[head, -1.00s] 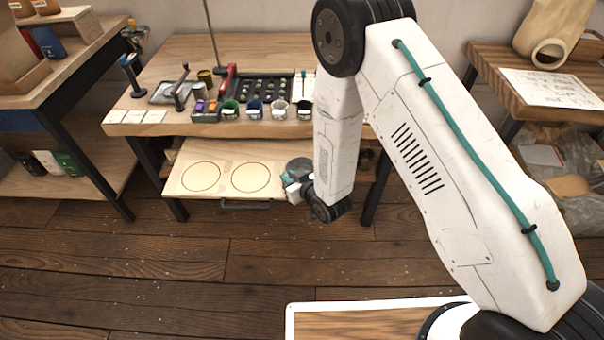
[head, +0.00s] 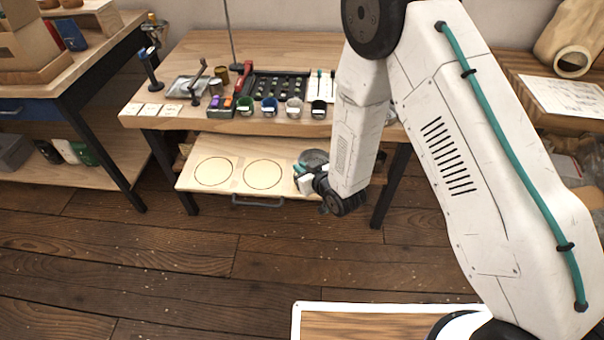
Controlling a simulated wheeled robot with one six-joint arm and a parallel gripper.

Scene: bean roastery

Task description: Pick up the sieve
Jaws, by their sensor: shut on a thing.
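A round grey thing that looks like the sieve (head: 315,157) shows at the right end of the pulled-out wooden shelf (head: 225,185) under the workbench. My gripper (head: 304,178) is at its near edge and is shut on it. My wrist and forearm hide much of the gripper and the right part of the sieve. I cannot tell whether the sieve touches the shelf or is lifted off it.
The workbench (head: 290,48) above holds several small cups, a black tray (head: 275,88) and white cards (head: 152,110). Two empty ringed circles mark the shelf. Another bench (head: 100,50) stands left, and a table with a paper sheet (head: 560,103) right. The floor in front is clear.

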